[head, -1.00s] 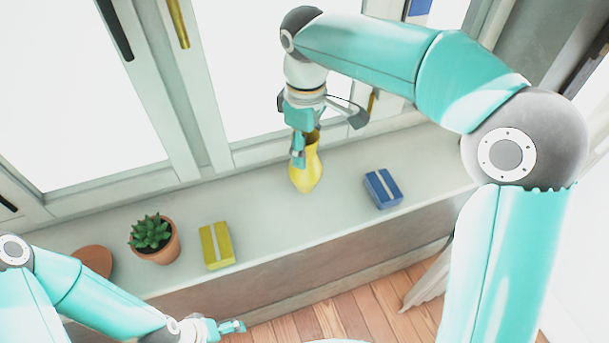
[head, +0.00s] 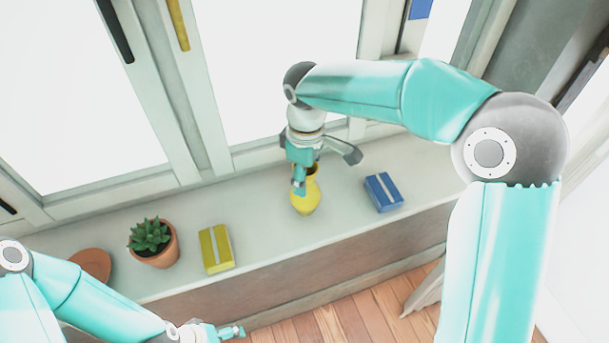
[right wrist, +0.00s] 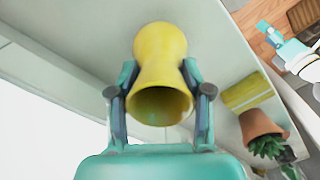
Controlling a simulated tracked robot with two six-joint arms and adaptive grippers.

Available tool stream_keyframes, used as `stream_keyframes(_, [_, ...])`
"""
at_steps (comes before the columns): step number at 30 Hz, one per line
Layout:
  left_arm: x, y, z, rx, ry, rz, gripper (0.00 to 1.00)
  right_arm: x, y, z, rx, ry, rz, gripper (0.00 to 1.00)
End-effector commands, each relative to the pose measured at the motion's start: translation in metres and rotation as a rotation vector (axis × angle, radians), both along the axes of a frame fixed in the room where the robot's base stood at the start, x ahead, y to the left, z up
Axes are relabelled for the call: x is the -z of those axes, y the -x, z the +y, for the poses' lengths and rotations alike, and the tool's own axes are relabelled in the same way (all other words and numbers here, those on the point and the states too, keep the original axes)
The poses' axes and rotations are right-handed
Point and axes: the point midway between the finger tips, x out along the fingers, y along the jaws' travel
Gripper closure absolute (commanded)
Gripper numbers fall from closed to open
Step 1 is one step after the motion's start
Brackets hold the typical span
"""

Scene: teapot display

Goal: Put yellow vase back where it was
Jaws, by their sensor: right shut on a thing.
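The yellow vase (head: 308,196) is upright at the windowsill (head: 270,222), between a yellow box and a blue box. Whether its base touches the sill or hangs just above it I cannot tell. My right gripper (head: 301,188) comes down from above and is shut on the vase near its neck. In the right wrist view the vase (right wrist: 160,60) sits between the two fingers, its open mouth facing the camera. My left gripper (head: 232,331) is low at the front left, away from the vase; its jaws are too small to read.
A yellow box with a pale stripe (head: 216,249) lies left of the vase, and a blue box (head: 383,192) right of it. A potted succulent (head: 154,243) and a brown round thing (head: 91,264) stand farther left. Windows rise behind the sill.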

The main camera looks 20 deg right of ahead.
Motion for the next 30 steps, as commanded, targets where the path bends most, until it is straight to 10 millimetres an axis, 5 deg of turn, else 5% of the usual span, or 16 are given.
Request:
stream_keyframes(5, [0.000,0.000,0.000,0.000,0.000,0.000,0.11,0.001,0.000,0.000,0.001,0.001,0.001,0.25])
stream_keyframes(17, [-0.001,0.000,0.000,0.000,0.000,0.000,0.11,-0.004,0.000,-0.001,0.002,0.000,0.000,0.25])
stream_keyframes(30, [-0.007,0.000,0.000,0.000,0.000,0.000,0.11,-0.081,-0.001,-0.001,0.002,-0.001,-0.004,0.25])
